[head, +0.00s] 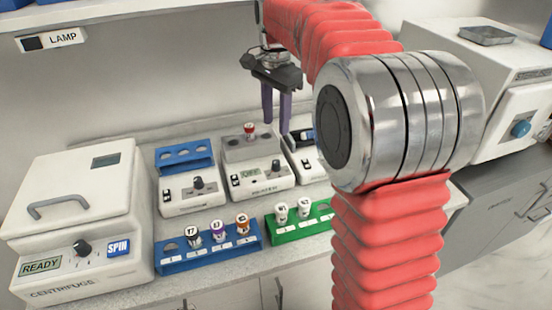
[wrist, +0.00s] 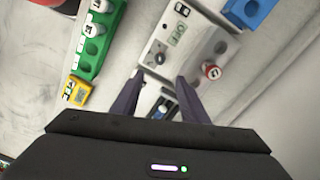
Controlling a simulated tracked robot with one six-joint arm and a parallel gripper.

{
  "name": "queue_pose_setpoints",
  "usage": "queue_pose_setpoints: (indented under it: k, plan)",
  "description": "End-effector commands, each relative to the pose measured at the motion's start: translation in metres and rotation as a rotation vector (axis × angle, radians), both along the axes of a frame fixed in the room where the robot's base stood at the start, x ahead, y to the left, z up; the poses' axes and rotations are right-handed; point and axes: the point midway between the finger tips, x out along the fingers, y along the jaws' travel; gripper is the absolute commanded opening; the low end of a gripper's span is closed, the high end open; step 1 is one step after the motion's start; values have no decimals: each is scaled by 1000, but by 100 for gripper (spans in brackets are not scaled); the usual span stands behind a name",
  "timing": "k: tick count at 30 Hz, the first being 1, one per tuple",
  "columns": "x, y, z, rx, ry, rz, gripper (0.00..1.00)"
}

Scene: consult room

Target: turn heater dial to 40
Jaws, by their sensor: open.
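Several white units stand on the counter, and their small labels are too blurred to tell which is the heater. The middle unit (head: 262,180) has a display (head: 250,173), a black dial (head: 275,165) and a grey block holding a red-capped tube (head: 249,131). In the wrist view its display (wrist: 177,39) seems to read OFF, and its dial (wrist: 160,58) lies just beyond the fingertips. My gripper (head: 276,118) is open and empty, pointing down above the back right of this unit. In the wrist view my gripper (wrist: 158,79) has its fingers apart. The dial's setting is unreadable.
The left unit (head: 190,201) carries a blue rack (head: 184,146). A right unit (head: 303,168) is partly hidden by my arm. In front are a blue rack with tubes (head: 176,265) and a green rack (head: 287,237). A centrifuge (head: 75,210) stands far left.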

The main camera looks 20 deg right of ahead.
Motion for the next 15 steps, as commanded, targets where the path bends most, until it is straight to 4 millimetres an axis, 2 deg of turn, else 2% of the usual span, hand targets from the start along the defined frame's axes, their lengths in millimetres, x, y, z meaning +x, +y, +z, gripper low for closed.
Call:
queue_pose_setpoints:
  k: [8, 15]
  plan:
    - [0, 0, -9, 0, 0, 1, 40]
    - [0, 0, -40, 0, 2, 2, 40]
